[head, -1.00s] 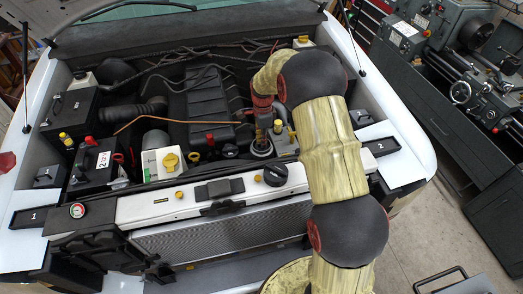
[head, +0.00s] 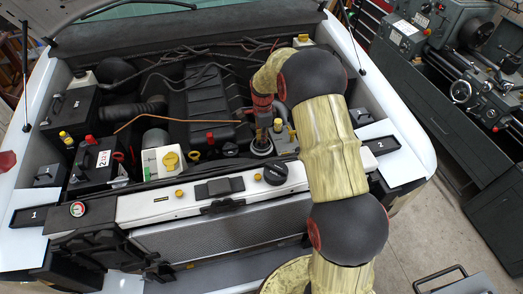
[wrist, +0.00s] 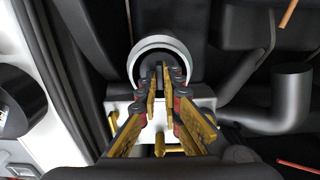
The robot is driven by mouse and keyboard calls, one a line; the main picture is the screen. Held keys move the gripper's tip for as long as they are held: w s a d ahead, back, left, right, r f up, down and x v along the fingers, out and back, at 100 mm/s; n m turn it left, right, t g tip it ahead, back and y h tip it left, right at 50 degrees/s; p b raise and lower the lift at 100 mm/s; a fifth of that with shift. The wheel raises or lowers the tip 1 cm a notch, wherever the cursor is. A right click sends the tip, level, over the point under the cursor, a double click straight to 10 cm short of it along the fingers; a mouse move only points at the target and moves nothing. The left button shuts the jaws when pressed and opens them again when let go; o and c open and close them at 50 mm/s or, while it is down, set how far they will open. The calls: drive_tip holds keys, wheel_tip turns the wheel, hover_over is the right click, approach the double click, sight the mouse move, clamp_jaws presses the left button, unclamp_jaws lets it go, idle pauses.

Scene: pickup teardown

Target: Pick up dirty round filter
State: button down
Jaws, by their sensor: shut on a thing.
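A round part with a pale rim (wrist: 160,40) and a dark inside shows at the top middle of the wrist view. It is the round filter spot in the engine bay; I cannot tell rim of housing from filter. My gripper (wrist: 165,76) reaches down into its dark middle with the fingertips close together, shut on the dirty round filter. The fingers hide much of what they hold. In the head view the pale-rimmed round part (head: 262,149) sits upright under my gripper (head: 263,134), and my arm covers the area to its right.
A black round cap (head: 275,175) on the front panel lies just in front. A reservoir with a yellow cap (head: 170,161) stands left. The engine cover (head: 205,107) and hoses crowd behind. In the wrist view a dark bent pipe (wrist: 285,95) lies close right.

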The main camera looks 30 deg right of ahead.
drive_tip(key=shift+r, duration=0.1)
wheel_tip(320, 180, up, 18)
drive_tip(key=p, duration=0.3)
idle(1.1)
